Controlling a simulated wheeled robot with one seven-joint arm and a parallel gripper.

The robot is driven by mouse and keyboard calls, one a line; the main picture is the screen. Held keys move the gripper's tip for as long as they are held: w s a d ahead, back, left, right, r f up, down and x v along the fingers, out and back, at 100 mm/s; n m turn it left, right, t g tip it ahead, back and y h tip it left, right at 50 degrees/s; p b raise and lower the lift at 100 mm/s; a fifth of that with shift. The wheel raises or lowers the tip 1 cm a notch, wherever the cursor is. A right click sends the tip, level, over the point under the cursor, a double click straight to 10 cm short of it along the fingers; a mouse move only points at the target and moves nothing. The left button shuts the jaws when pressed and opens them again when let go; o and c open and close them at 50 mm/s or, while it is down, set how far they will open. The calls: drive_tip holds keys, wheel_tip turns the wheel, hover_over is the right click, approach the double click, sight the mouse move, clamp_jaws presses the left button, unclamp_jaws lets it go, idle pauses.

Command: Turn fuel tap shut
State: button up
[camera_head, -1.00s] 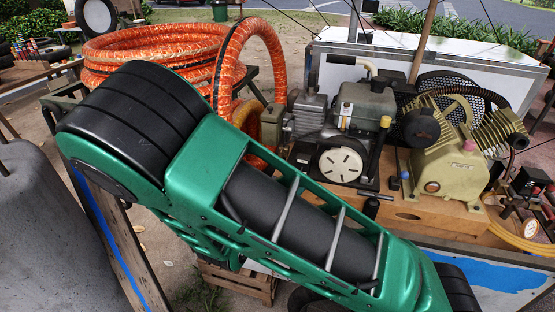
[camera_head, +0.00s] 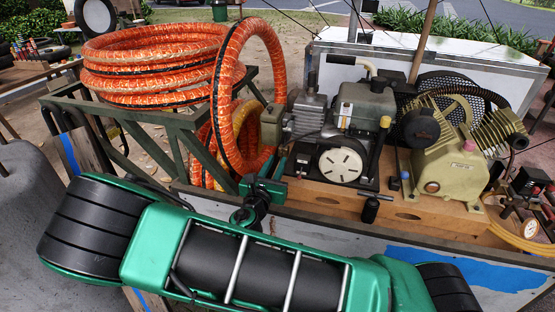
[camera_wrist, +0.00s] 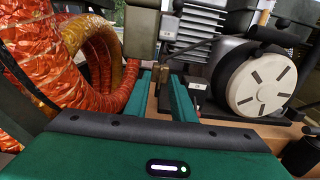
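The engine (camera_head: 357,130) stands on the wooden deck of the cart, with its white slotted recoil cover (camera_wrist: 262,85) at the right of the wrist view. My gripper (camera_wrist: 161,80) is at the engine's left front side, its green fingers apart and pointing at the engine. A small brownish metal part (camera_wrist: 163,76), possibly the fuel tap, shows between the fingertips; I cannot tell whether they touch it. In the head view my gripper (camera_head: 272,172) is low beside the engine, and the tap cannot be made out.
Orange hose (camera_head: 150,60) is coiled on a rack at the left, and a hanging loop (camera_wrist: 50,60) passes close left of my gripper. The tan compressor (camera_head: 450,165) stands right of the engine.

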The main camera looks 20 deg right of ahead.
sight(282, 155)
drive_tip(key=shift+x, duration=1.7)
clamp_jaws()
